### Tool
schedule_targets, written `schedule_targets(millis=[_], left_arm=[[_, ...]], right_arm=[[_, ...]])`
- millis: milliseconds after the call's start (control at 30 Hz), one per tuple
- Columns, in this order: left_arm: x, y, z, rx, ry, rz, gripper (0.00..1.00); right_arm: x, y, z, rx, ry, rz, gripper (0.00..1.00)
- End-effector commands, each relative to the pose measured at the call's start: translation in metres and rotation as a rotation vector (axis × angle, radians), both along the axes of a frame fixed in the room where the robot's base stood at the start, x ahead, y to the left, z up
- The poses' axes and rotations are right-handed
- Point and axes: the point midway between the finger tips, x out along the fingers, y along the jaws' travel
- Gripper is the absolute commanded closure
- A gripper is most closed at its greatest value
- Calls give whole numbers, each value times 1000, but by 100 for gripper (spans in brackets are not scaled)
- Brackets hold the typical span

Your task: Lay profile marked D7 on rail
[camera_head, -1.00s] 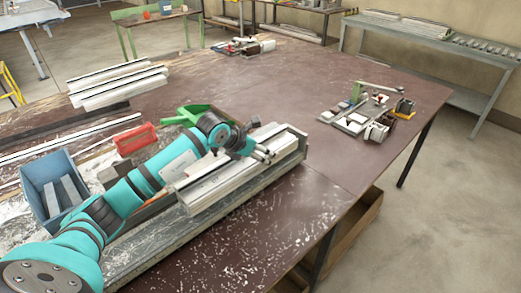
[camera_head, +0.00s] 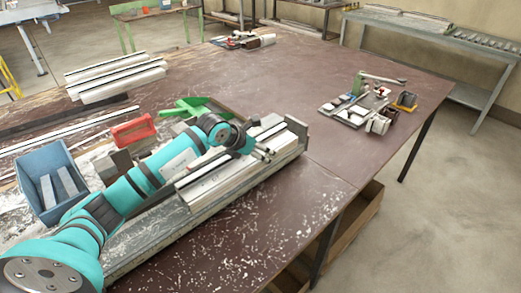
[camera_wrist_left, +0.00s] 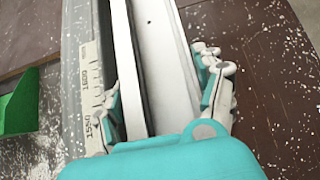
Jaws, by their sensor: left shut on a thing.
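My left gripper (camera_head: 258,153) is shut on a pale, long profile (camera_head: 208,186). The profile also shows in the left wrist view (camera_wrist_left: 168,62), lengthwise between the two fingers, with a dark groove along it. It lies along the grey rail (camera_head: 140,246), at the rail's far right part. Whether it rests on the rail or is just above it, I cannot tell. A scale with printed numbers runs beside it in the left wrist view. No D7 mark is readable. My left arm hides part of the rail. My right gripper is not in view.
Pale profiles (camera_head: 115,75) lie stacked at the back left. A blue bin (camera_head: 42,170) holding grey pieces, a red tray (camera_head: 133,131) and a green part (camera_head: 186,106) stand left of the rail. Small hardware (camera_head: 365,105) sits at the right. The table's middle (camera_head: 290,85) is clear.

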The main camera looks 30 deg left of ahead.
Motion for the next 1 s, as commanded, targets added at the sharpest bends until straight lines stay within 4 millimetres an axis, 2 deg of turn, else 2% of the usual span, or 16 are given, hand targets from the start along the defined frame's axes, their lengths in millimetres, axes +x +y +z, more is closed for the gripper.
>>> schedule_targets(millis=[100, 133, 367, 767, 1000], left_arm=[[1, 0, -2, -1, -4, 1, 86], [1, 0, -1, -1, -4, 1, 30], [1, 1, -1, 0, -3, 1, 0], [-3, 4, 1, 4, 0, 5, 0], [-30, 14, 32, 8, -4, 3, 0]], right_arm=[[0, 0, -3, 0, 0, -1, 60], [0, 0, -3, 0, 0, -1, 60], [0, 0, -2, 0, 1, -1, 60], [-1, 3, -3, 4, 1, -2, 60], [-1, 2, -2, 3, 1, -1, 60]])
